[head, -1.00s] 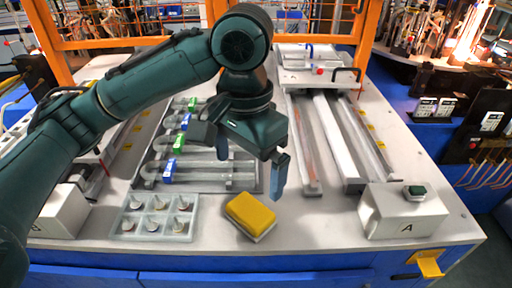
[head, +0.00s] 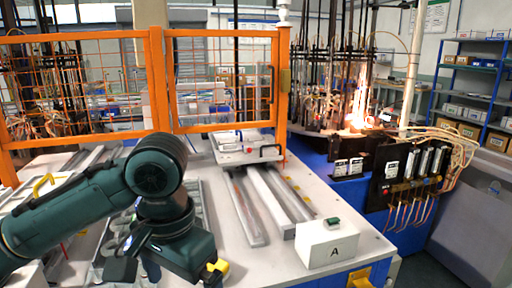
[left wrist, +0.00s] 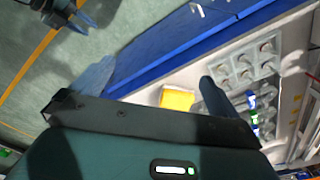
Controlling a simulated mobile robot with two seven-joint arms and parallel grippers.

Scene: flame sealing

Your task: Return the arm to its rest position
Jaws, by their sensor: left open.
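My left arm comes in from the left in the head view, and its gripper (head: 165,272) is over the near part of the table, with its fingertips mostly hidden. In the left wrist view the two fingers of the left gripper (left wrist: 155,86) stand wide apart with nothing between them. A yellow sponge (left wrist: 177,98) lies on the table beyond the fingers; in the head view only a bit of it (head: 219,266) shows beside the gripper. My right gripper (left wrist: 75,18) seems to show at the top left of the left wrist view, over the floor; its jaw state is unclear.
A white tray (left wrist: 228,71) with several small pieces sits near the table's blue edge (left wrist: 165,50). White box A (head: 327,244) stands at the table's front right. Long rails (head: 270,205) run down the table. An orange fence (head: 158,80) stands behind.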

